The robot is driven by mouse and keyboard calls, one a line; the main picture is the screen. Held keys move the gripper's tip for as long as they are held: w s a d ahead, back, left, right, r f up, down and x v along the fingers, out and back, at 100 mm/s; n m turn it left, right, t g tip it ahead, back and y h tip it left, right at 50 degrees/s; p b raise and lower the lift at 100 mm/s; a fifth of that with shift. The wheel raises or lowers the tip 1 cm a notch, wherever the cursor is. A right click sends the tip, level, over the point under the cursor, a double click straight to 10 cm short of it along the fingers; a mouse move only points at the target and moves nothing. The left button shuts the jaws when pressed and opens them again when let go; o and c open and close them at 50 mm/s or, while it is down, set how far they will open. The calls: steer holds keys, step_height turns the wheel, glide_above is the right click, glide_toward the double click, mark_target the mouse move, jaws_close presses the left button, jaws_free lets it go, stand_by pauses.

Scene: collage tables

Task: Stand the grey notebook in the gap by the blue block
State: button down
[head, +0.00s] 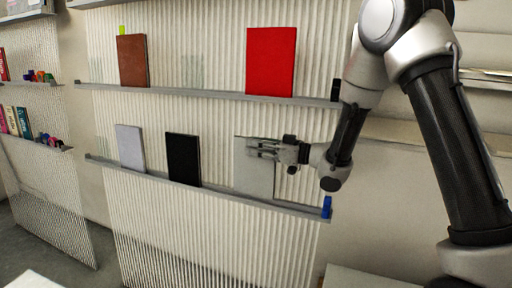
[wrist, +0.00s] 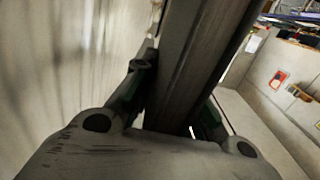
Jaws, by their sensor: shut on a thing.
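The grey notebook (head: 254,180) is upright in front of the ribbed panel, over the right part of the lower ledge. My gripper (head: 262,149) comes from the right and is shut on its upper part. The notebook's lower edge is at the ledge lip; I cannot tell whether it rests there. In the wrist view the notebook (wrist: 195,65) is a dark slab between my fingers (wrist: 175,105). The blue block (head: 327,207) stands at the right end of the lower ledge, with a bare stretch of ledge between it and the notebook.
On the lower ledge (head: 225,196), a black notebook (head: 183,158) and a pale lavender-grey one (head: 130,148) stand to the left. The upper ledge (head: 200,93) holds a brown book (head: 132,60), a red book (head: 271,62) and a black block (head: 335,90) at its right end.

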steer(key=shift+f, duration=0.1)
steer(key=shift+f, duration=0.5)
steer(key=shift+f, duration=0.45)
steer(key=c, duration=1.3)
jaws_free()
steer(key=shift+c, duration=0.2)
steer(key=shift+s, duration=0.1)
